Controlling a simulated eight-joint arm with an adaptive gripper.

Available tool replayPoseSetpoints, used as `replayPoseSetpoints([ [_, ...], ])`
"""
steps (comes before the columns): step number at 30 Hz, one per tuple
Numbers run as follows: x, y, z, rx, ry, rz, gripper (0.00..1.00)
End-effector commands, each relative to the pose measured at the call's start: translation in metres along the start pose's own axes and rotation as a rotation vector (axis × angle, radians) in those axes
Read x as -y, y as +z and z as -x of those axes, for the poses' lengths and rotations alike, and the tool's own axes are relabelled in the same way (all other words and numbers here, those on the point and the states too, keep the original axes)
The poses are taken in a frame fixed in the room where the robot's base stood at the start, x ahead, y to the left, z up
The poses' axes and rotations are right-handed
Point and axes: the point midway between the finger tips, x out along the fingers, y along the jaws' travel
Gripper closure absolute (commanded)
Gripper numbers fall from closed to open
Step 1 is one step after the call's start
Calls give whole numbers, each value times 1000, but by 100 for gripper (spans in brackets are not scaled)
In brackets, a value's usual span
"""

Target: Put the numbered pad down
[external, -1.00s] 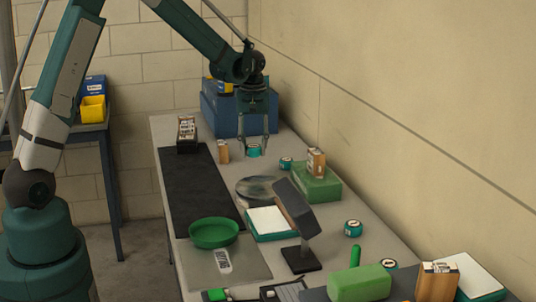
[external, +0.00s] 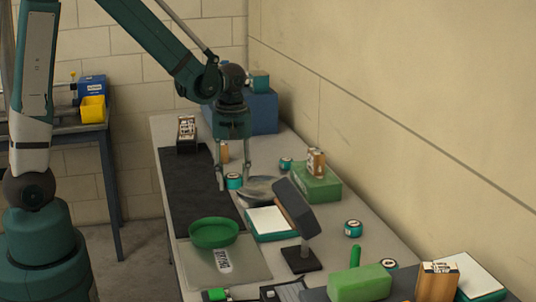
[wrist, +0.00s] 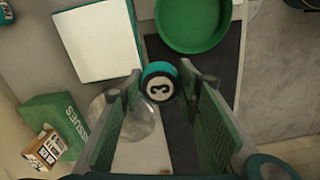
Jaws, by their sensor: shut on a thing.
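The numbered pad is a small teal puck with a white "3" on a black top face (wrist: 159,86). In the external view it is a teal spot (external: 234,181) between the fingertips. My gripper (external: 233,186) points down and is shut on the pad, one finger on each side; the wrist view shows both fingers (wrist: 160,78) beside it. The pad is near the right edge of the black mat (external: 192,185), beside the round silver plate (external: 257,190). I cannot tell how high above the table it is.
A green bowl (external: 213,231) and white notepad (external: 268,222) lie nearer the camera. A dark tilted display on a stand (external: 294,207) and a green tissue box (external: 318,185) stand to the right. Other teal pucks (external: 286,164) sit about the table. The black mat's middle is clear.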

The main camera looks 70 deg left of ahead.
Motion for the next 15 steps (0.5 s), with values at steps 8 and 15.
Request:
replayPoseSetpoints([
  [8, 38, 60, -5, 0, -1, 21, 76],
  [15, 58, 86, -9, -1, -2, 36, 76],
])
